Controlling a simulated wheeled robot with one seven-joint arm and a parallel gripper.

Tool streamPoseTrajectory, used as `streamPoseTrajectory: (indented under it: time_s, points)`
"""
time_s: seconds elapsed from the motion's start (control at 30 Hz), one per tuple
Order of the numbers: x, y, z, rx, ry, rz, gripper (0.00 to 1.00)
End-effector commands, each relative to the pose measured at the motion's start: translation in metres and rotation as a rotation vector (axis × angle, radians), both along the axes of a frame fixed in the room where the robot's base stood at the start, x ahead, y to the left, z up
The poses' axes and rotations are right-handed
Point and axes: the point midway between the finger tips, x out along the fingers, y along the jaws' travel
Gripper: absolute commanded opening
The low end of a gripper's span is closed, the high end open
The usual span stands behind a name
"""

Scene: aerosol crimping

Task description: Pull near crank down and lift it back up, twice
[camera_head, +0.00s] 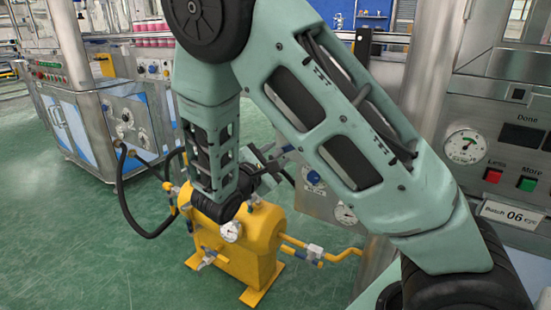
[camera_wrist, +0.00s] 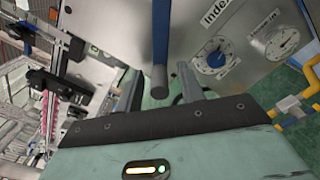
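The near crank appears to be the blue bar with a rounded dark end (camera_wrist: 160,45) in the wrist view. It comes down from the top of the picture, and its end lies between the two fingers of my gripper (camera_wrist: 158,88). The fingers stand apart with a gap on each side of the bar, so my gripper is open and I see no clear contact. In the head view my gripper (camera_head: 268,165) is small and partly hidden by my arm, beside the machine's front above the yellow tank. I cannot make out the crank clearly there.
A metal panel with an Index dial (camera_wrist: 213,60) and a second dial (camera_wrist: 282,43) is close to the fingers. A yellow tank (camera_head: 262,245) with pipes stands below. The panel at right has a gauge (camera_head: 465,147) and red and green buttons. Green floor is open at left.

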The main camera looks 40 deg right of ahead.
Motion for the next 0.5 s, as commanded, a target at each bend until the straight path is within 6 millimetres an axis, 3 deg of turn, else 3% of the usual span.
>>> streamPoseTrajectory:
  time_s: [0.33,0.47,0.5]
  points:
    - [0.0012,-0.0035,0.0002,0.0,0.0,0.0,0.38]
    - [0.0011,-0.0033,0.0002,0.0,0.0,0.0,0.02]
    - [0.0012,-0.0033,0.0001,0.0,0.0,0.0,0.0]
